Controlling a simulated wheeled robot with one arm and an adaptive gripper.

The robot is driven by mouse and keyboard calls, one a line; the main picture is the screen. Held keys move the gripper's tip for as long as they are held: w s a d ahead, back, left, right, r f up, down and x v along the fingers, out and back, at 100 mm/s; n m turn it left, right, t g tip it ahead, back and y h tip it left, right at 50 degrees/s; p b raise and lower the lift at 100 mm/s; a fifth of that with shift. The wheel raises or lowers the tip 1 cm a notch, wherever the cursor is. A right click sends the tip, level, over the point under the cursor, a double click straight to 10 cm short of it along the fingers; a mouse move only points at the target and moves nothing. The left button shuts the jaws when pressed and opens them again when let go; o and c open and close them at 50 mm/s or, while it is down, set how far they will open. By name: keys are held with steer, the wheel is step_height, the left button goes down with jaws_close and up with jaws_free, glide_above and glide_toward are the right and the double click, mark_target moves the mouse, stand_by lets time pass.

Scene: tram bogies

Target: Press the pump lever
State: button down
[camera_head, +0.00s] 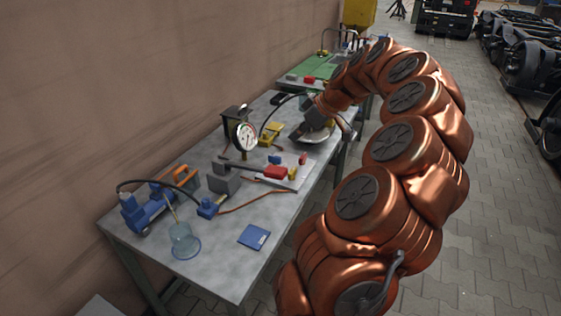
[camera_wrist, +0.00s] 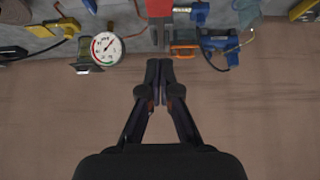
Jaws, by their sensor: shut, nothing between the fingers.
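A blue pump (camera_head: 148,209) stands at the near left end of the grey workbench (camera_head: 215,262). It also shows at the upper right of the wrist view (camera_wrist: 220,39). A thin pale rod stands up near it in the head view; I cannot tell for sure whether this is the pump lever. My gripper (camera_wrist: 161,66) is shut and empty, its fingertips together in the wrist view. They point toward the bench, apart from the pump and to its left there. In the head view my arm reaches over the far part of the bench, and the fingertips are not clear.
A pressure gauge (camera_head: 246,137) stands near the wall, also in the wrist view (camera_wrist: 107,48). An orange-handled box (camera_head: 183,179), a grey block (camera_head: 224,180), a glass jar (camera_head: 184,242) and a blue booklet (camera_head: 254,237) are on the bench. Hoses arch over it. The brown wall is close behind.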

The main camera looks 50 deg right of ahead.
steer(key=shift+f, duration=0.1)
steer(key=p, duration=0.3)
glide_above(273, 169)
steer(key=s, duration=0.2)
steer(key=f, duration=0.6)
steer(key=shift+d+f, duration=0.3)
steer(key=shift+f, duration=0.1)
step_height(273, 169, down, 3)
steer(key=shift+f+p, duration=0.2)
steer(key=shift+p, duration=0.7)
steer(key=shift+f, duration=0.75)
steer(key=shift+f, duration=0.15)
